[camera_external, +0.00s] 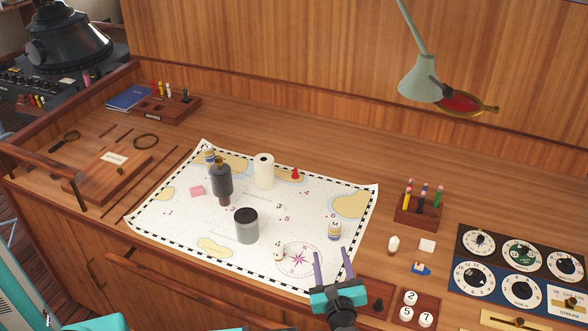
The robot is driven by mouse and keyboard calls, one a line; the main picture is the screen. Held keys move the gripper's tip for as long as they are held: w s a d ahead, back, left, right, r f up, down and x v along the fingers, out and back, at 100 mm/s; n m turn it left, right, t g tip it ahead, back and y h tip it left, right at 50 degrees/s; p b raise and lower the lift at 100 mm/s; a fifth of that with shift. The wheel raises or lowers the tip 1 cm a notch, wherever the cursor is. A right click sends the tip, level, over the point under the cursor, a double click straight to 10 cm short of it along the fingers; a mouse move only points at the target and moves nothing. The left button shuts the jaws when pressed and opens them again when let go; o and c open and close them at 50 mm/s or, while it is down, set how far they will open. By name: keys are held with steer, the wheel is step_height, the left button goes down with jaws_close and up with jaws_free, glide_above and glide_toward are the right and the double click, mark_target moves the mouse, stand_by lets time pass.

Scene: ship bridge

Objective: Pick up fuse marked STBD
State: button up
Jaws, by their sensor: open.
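My gripper (332,253) is at the front edge of the chart, fingers apart and pointing away from the camera, with nothing seen between them. No marking STBD can be read in this view. A wooden rack (150,116) with a small label stands at the back left, far from my gripper. Several small upright pieces, red, yellow, white and dark, stand in or behind it; I cannot tell whether any is the fuse. A small white rounded piece (393,244) stands on the desk right of my gripper; its marking is unreadable.
A pen rack (416,213), dial panel (500,262) and numbered discs (410,298) are right. A lamp (420,83) overhangs the back.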

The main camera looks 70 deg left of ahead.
mark_target(281, 251)
steer(key=s+a+r+n+g+y, duration=0.1)
steer(key=s+a+r+n+g, duration=0.1)
steer(key=s+a+g, duration=0.5)
steer(key=s+a, duration=0.2)
steer(key=a, duration=0.1)
steer(key=shift+a+n+y+p, duration=0.15)
steer(key=shift+n+y+p, duration=0.15)
steer(key=shift+n+p, duration=0.1)
steer(key=shift+f, duration=0.1)
steer(key=shift+f+p, duration=0.4)
steer(key=shift+f, duration=3)
steer(key=shift+s+a+f+p, duration=0.15)
steer(key=shift+a+f+p, duration=0.2)
steer(key=shift+a, duration=0.5)
steer(key=shift+a+f, duration=0.1)
steer(key=shift+a, duration=0.25)
steer(key=shift+s+a+p, duration=0.2)
steer(key=shift+a+p, duration=0.1)
steer(key=shift+a, duration=0.95)
steer(key=shift+s+a+p, duration=0.15)
steer(key=shift+a+p, duration=0.15)
steer(key=shift+a, duration=0.95)
